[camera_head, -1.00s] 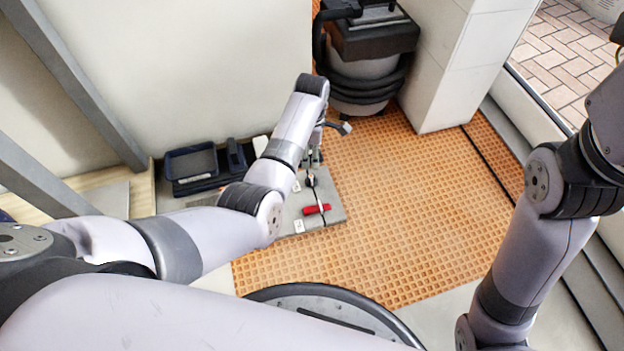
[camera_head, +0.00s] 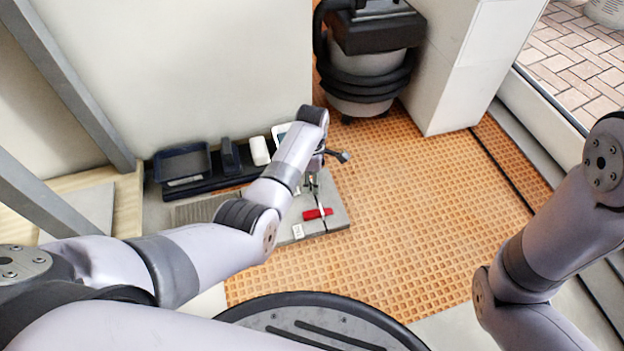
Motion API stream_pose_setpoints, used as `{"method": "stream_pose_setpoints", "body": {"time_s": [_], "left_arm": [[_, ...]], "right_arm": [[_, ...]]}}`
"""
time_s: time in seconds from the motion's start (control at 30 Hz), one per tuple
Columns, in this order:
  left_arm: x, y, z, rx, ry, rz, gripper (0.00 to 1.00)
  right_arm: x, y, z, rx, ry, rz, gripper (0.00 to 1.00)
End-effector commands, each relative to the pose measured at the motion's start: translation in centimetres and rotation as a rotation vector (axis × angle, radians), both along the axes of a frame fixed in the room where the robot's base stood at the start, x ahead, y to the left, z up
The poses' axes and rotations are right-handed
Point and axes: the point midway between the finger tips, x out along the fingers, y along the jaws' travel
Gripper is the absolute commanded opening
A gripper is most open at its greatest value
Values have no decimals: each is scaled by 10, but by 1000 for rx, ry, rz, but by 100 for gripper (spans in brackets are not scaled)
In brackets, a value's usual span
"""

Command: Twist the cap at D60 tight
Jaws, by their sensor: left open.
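The grey tiles (camera_head: 335,207) lie at the left edge of the orange floor, with a thin dark joint between them. My left gripper (camera_head: 311,184) points down over this joint. It is open, and its fingers are small and partly hidden by my wrist. Any cap at D60 is too small or too hidden to make out, and I cannot tell whether the fingers touch one. A red piece (camera_head: 318,213) lies across the joint just in front of the gripper. A small white label (camera_head: 298,231) lies on the near tile edge. My right gripper is out of view.
A dark tray (camera_head: 186,164) and a white bottle-like item (camera_head: 260,151) stand along the wall behind my left arm. A black and grey vacuum (camera_head: 368,60) stands at the back beside a white pillar (camera_head: 465,75). The orange floor (camera_head: 430,190) to the right is clear.

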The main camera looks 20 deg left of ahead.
Motion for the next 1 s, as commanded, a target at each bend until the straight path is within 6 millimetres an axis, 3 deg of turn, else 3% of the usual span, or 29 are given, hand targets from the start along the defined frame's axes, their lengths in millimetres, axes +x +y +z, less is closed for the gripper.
{"method": "stream_pose_setpoints", "body": {"time_s": [0.2,0.87,1.0], "left_arm": [[0,0,0,0,0,0,44],[0,0,0,0,1,-1,0],[-1,0,0,0,2,-2,0]], "right_arm": [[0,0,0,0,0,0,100],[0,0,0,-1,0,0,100],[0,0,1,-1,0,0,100]]}}
